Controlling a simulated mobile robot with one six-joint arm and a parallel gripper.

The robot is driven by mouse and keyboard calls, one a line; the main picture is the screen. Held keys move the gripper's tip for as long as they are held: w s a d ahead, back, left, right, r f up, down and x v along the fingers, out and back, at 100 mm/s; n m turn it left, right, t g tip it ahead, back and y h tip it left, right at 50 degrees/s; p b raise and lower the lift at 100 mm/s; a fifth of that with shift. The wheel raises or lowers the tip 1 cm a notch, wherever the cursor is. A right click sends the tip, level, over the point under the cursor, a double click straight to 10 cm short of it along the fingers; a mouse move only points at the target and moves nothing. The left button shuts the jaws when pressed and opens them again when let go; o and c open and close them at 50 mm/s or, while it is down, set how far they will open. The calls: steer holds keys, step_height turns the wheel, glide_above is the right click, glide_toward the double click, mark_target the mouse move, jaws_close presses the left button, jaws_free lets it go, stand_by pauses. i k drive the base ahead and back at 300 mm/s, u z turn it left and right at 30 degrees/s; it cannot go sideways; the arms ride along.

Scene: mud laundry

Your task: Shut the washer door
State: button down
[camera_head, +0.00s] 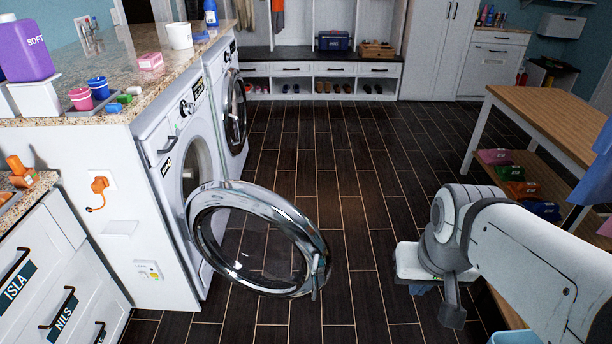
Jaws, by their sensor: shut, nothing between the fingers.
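The white washer (171,200) stands under the granite counter at left centre. Its round door (207,258), a chrome ring with clear glass, is swung wide open and reaches out over the floor. The door's latch edge (317,272) points toward the lower right. The drum opening shows behind the door, partly hidden by its rim. My gripper (453,312) hangs pointing down at the lower right, shut and empty. It is to the right of the door and apart from it, with bare floor showing between them.
A second white machine (226,93) with its round door closed stands beyond the washer. A wooden table (545,115) with a lower shelf of folded cloths is at right. Drawers (62,275) stand at lower left. Dark tiled floor (335,175) is clear in the middle.

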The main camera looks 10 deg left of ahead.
mark_target(212, 197)
steer(key=u, duration=0.2)
steer(key=i, duration=0.5)
steer(key=u, duration=0.55)
steer(key=k, duration=0.5)
steer(key=u, duration=0.15)
steer(key=i, duration=0.55)
steer(key=z, duration=0.1)
